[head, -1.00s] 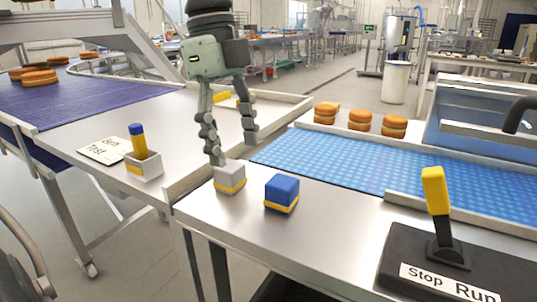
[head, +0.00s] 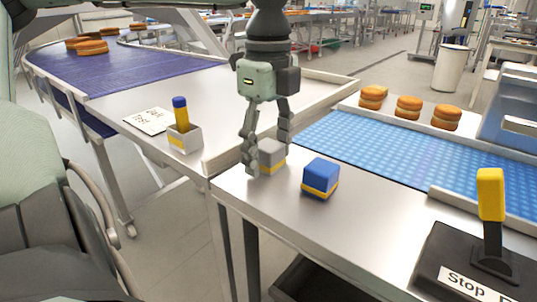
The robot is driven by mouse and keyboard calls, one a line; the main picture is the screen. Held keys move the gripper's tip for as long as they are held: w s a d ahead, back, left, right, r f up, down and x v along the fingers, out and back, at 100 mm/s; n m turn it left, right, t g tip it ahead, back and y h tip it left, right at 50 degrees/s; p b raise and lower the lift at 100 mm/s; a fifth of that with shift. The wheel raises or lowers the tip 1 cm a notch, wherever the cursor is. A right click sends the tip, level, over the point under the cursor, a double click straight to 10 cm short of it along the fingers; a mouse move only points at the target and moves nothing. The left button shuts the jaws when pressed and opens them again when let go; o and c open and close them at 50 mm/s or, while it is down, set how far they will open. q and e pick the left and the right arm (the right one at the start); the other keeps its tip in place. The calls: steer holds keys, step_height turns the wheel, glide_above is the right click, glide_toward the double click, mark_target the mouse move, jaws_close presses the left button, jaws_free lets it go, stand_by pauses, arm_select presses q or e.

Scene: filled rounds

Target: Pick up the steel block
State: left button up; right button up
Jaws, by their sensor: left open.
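The steel block (head: 271,154), a grey cube with a yellow band near its base, stands on the steel table near its left end. My left gripper (head: 268,160) comes down from above and is open. One finger is at the block's left side and partly in front of it; the other is just behind its upper right. I cannot tell whether either finger touches the block. My right gripper is not in view.
A blue block (head: 321,177) with a yellow band stands close to the right. A lever (head: 491,205) on a black Stop/Run box (head: 470,262) is at the lower right. A blue conveyor (head: 400,160) with filled rounds behind it borders the table. A small box (head: 185,138) holds a marker.

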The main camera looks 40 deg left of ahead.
arm_select(q)
jaws_close()
steer(key=shift+r, duration=0.15)
